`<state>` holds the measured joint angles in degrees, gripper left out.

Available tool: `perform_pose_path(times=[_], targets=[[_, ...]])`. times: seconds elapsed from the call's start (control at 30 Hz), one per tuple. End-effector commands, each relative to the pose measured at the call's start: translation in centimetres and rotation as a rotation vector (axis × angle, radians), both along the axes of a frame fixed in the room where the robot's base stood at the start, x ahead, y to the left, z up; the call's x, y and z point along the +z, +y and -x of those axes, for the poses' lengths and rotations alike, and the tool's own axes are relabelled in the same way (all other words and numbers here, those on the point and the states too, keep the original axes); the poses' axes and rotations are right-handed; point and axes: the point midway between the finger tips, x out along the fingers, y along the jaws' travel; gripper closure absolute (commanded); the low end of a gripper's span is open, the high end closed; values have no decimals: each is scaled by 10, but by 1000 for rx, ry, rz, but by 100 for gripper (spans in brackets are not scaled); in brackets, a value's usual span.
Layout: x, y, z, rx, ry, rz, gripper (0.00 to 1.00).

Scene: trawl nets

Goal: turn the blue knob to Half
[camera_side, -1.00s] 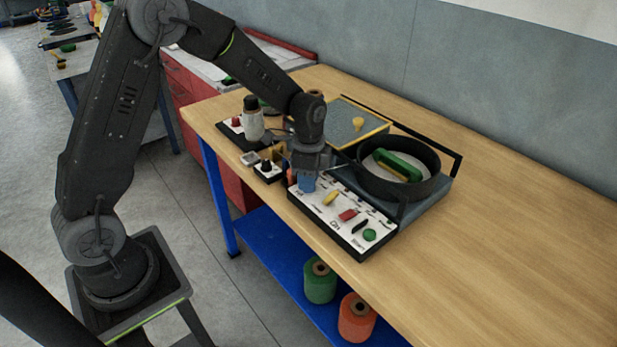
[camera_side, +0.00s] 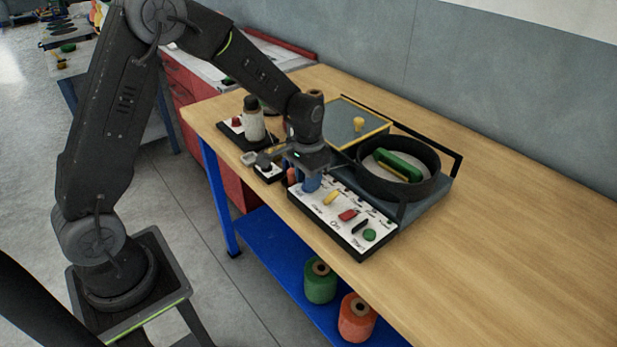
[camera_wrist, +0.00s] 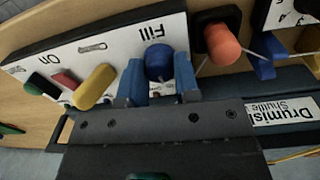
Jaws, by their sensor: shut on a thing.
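The blue knob (camera_wrist: 159,62) stands on a white control panel (camera_wrist: 107,45), between my gripper's two fingers (camera_wrist: 158,84) in the wrist view. My gripper is shut on it. I cannot read a Half mark or tell where the knob points. In the side view my gripper (camera_side: 309,180) is over the left end of the panel (camera_side: 359,236), with the blue knob largely hidden by it.
On the same panel are a yellow knob (camera_side: 331,198), a red switch (camera_side: 348,215) and a green button (camera_side: 369,235). An orange-red knob (camera_wrist: 222,43) is close beside my right finger. The bench's right side is clear.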

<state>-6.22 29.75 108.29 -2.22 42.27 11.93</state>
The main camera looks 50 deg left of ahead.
Motion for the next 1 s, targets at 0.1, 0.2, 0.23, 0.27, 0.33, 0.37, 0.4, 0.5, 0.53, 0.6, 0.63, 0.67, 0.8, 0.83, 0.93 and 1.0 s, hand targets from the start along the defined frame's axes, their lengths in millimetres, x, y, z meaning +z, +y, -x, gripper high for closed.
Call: perform_pose_path(times=[0.1,0.2,0.23,0.27,0.33,0.37,0.4,0.5,0.53,0.6,0.63,0.67,0.8,0.83,0.93,1.0], targets=[[1,0,-1,113,-2,1,94],[1,0,0,208,-2,1,94],[1,0,0,236,-2,1,94],[1,0,0,264,-2,1,94],[1,0,0,327,-2,1,94],[1,0,0,353,-3,1,94],[1,0,0,388,-3,1,94],[1,0,0,467,-3,1,94],[1,0,0,490,-3,1,94],[1,0,0,537,-3,1,94],[1,0,0,556,-3,1,94],[1,0,0,574,-3,1,94],[1,0,0,641,-3,1,94],[1,0,0,653,-3,1,94],[1,0,0,683,-3,1,94],[1,0,0,698,-3,1,94]])
